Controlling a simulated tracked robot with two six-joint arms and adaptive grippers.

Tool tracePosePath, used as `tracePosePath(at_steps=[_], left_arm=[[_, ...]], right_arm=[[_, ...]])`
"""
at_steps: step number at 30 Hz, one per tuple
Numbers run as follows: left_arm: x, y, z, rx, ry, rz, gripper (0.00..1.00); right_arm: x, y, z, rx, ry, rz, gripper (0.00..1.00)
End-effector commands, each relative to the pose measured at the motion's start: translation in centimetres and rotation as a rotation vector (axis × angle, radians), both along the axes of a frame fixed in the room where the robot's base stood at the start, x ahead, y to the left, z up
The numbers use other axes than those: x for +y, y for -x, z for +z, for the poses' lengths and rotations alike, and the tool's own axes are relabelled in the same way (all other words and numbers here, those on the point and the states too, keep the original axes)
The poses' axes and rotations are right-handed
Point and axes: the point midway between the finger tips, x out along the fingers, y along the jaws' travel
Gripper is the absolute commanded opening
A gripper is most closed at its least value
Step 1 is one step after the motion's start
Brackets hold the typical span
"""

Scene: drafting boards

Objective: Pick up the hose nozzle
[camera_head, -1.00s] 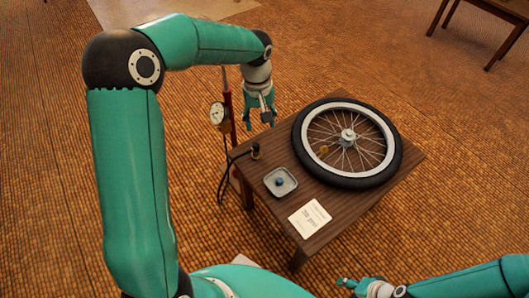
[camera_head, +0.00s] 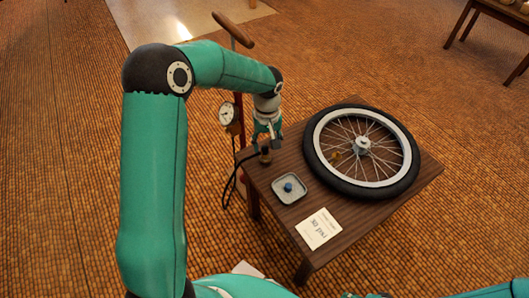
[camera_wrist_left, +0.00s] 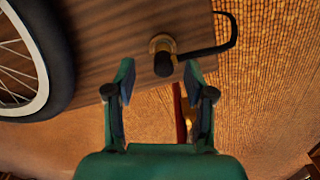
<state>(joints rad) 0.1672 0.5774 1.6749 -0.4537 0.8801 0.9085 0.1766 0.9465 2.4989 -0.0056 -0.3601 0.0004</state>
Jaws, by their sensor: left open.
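The hose nozzle (camera_head: 265,155), dark with a brass-coloured collar, stands at the table's left edge, with a black hose running from it. In the left wrist view the nozzle (camera_wrist_left: 163,62) shows between the fingertips. My left gripper (camera_head: 267,138) is just above the nozzle, pointing down. In the left wrist view its two fingers (camera_wrist_left: 160,68) are apart, on either side of the nozzle and not closed on it. Only a sliver of my right gripper (camera_head: 376,295) shows at the bottom edge, too little to read its jaws.
A spoked wheel (camera_head: 317,170) lies on the wooden table (camera_head: 405,204). A small grey tray (camera_head: 278,196) with a blue cap (camera_head: 288,187) and a printed card (camera_head: 319,228) lie nearer. A red floor pump with a gauge (camera_head: 227,114) and wooden handle (camera_head: 233,30) stands left of the table.

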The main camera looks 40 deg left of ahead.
Motion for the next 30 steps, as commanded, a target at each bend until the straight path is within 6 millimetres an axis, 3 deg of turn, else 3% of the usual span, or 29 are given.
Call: tracePosePath(at_steps=[9,18,27,30], left_arm=[[0.6,0.0,-4.4,0.004,-0.001,-0.001,0.54],[0.6,-0.1,-4.8,0.001,0.0,-0.001,0.54],[0.6,-0.1,-4.7,0.001,0.0,-0.001,0.04],[0.6,-0.1,-4.7,0.001,-0.001,-0.001,0.0]], right_arm=[[0.0,0.0,-1.9,0.0,0.0,0.0,0.5],[0.0,0.0,-1.9,0.0,0.0,0.0,0.5],[0.0,0.0,-1.9,0.0,0.0,0.0,0.5],[0.0,0.0,-1.9,0.0,0.0,0.0,0.5]])
